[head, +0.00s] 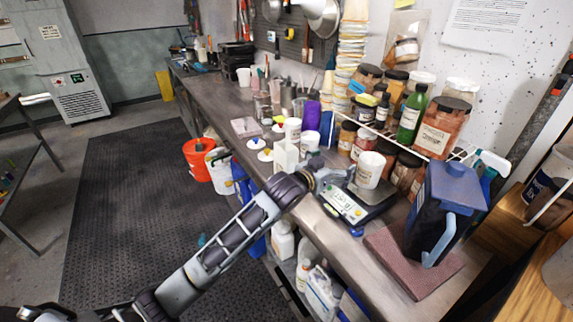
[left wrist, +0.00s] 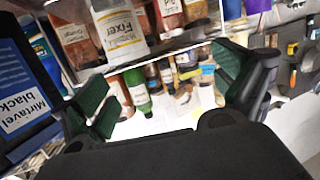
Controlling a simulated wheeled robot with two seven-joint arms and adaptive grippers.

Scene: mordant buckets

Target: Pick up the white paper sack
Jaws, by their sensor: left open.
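A white, upright, box-like object (head: 285,155), which looks like the white paper sack, stands near the bench's front edge in the head view. My forearm partly covers its lower part. I cannot make it out in the left wrist view. My left gripper (head: 335,178) is just right of it, above the bench beside the scale. In the left wrist view its two fingers (left wrist: 165,88) are spread, with nothing held between them. My right gripper is in neither view.
A white tub (head: 370,168) stands on the scale (head: 345,205), close to my left gripper. Jars and a green bottle (head: 411,115) crowd the wall side. Orange (head: 198,160) and white buckets stand on the floor.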

